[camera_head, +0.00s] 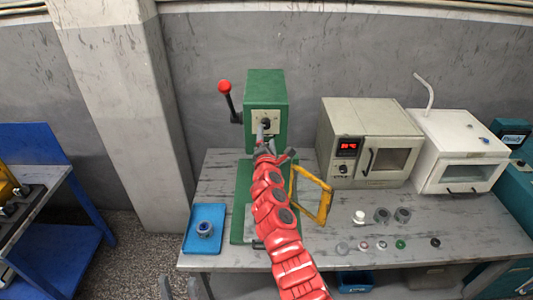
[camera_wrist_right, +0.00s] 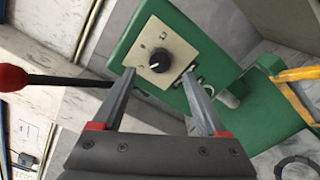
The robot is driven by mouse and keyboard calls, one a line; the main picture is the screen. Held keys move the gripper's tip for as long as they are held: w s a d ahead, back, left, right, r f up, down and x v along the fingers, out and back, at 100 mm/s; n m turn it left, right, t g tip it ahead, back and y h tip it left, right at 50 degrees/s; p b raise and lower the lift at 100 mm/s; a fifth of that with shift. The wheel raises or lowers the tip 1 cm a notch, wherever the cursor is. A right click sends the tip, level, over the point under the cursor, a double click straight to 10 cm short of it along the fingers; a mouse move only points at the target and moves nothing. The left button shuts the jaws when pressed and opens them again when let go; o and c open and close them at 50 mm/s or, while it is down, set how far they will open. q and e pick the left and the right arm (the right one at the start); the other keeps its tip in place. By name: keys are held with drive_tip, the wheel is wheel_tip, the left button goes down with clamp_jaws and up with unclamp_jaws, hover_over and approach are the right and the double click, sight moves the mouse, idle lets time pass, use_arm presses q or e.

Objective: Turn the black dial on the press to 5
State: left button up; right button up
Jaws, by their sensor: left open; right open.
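The green press (camera_head: 265,90) stands at the back of the table. Its black dial (camera_head: 265,122) sits on a pale plate on the front face. The right wrist view shows the dial (camera_wrist_right: 159,61) with a light pointer line; the marks around it are too small to read. My right gripper (camera_head: 268,142) is open in front of the press, also seen in the right wrist view (camera_wrist_right: 160,74). Its fingers lie on either side of the dial in that view, with nothing between them visibly held. My left gripper (camera_head: 181,289) is open and empty at the bottom edge, partly cut off.
A red-knobbed lever (camera_head: 226,89) juts left from the press. A yellow frame (camera_head: 312,195) stands right of my right arm. A blue tray (camera_head: 204,230) lies left. An oven with a red display (camera_head: 368,143) and a white box (camera_head: 459,150) stand right, behind several small parts.

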drive_tip(key=s+b, duration=0.3)
drive_tip(key=s, duration=0.8)
drive_tip(key=shift+s, duration=0.3)
drive_tip(key=shift+f, duration=0.15)
